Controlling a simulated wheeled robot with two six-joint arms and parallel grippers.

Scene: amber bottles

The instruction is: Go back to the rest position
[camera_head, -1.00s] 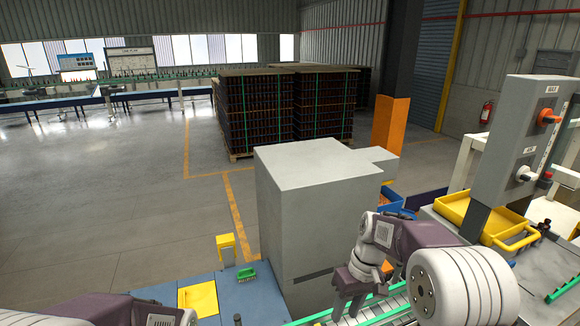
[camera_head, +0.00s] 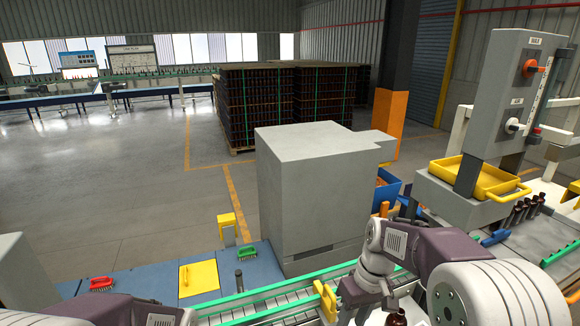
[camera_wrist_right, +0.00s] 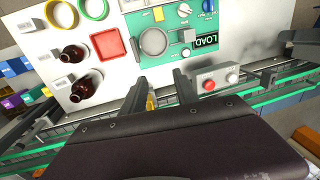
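My right gripper (camera_head: 345,302) hangs over the green-edged conveyor (camera_head: 270,300) in the head view. In the right wrist view its two fingers (camera_wrist_right: 163,88) stand apart, with no bottle between them. A small yellow part shows near the fingers. Two brown bottles (camera_wrist_right: 75,52) (camera_wrist_right: 86,90) are on the white panel (camera_wrist_right: 115,65), left of the fingers. A brown bottle (camera_head: 397,317) also shows at the bottom of the head view, partly cut off. My left arm enters at the bottom left of the head view; its gripper is out of frame.
A grey machine housing (camera_head: 315,190) stands behind the conveyor. A control box (camera_head: 510,90), a yellow tray (camera_head: 475,178) and several dark bottles (camera_head: 520,212) are at the right. Open floor is at the left.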

